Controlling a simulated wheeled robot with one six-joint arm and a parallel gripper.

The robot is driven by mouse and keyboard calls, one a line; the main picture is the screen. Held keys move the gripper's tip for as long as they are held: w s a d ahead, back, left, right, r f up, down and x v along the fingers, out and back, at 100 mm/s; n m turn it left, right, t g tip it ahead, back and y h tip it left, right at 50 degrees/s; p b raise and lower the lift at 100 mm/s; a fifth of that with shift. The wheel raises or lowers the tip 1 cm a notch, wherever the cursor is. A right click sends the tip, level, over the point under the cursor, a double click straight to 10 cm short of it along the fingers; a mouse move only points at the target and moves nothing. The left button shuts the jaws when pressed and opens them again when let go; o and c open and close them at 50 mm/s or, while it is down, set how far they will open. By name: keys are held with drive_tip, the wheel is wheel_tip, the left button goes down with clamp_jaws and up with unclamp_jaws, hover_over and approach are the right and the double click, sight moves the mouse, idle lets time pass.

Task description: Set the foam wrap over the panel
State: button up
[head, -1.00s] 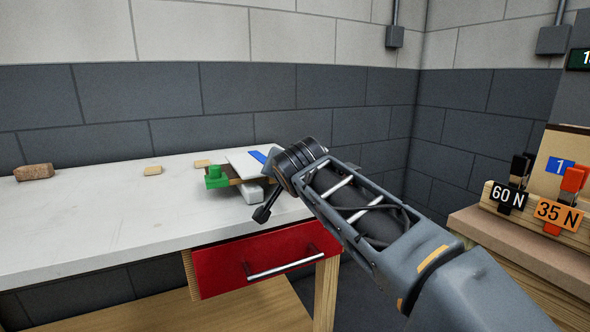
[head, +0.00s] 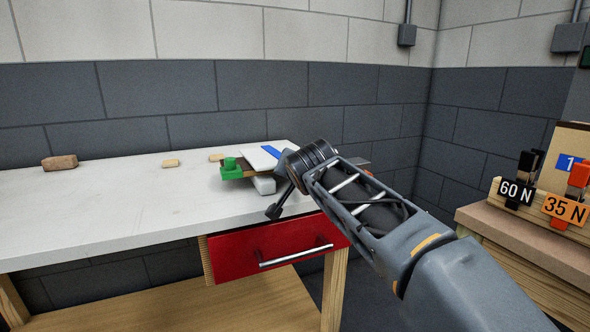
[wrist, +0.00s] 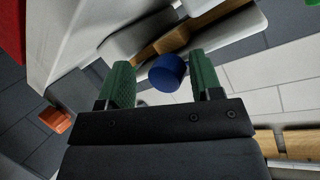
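I cannot tell which layer is the foam wrap or the panel. My gripper's fingers are hidden behind my arm in the head view. In the wrist view, my gripper (wrist: 163,82) has its two green fingers apart, with a blue round knob (wrist: 167,72) between or just beyond them. White slabs (wrist: 225,35) and a wooden strip (wrist: 180,42) lie beyond.
A green fitting (head: 231,167) sits at the stack's left. Two small tan blocks (head: 170,163) and a brown brick (head: 60,162) lie along the bench's back. A red drawer (head: 270,252) is under the bench. Clamps labelled 60 N (head: 516,192) and 35 N (head: 565,208) stand right.

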drive_tip(key=shift+w+f, duration=0.1)
drive_tip(key=shift+f, duration=0.15)
drive_tip(key=p+v, duration=0.2)
drive_tip(key=v, duration=1.2)
drive_tip(key=shift+r, duration=0.15)
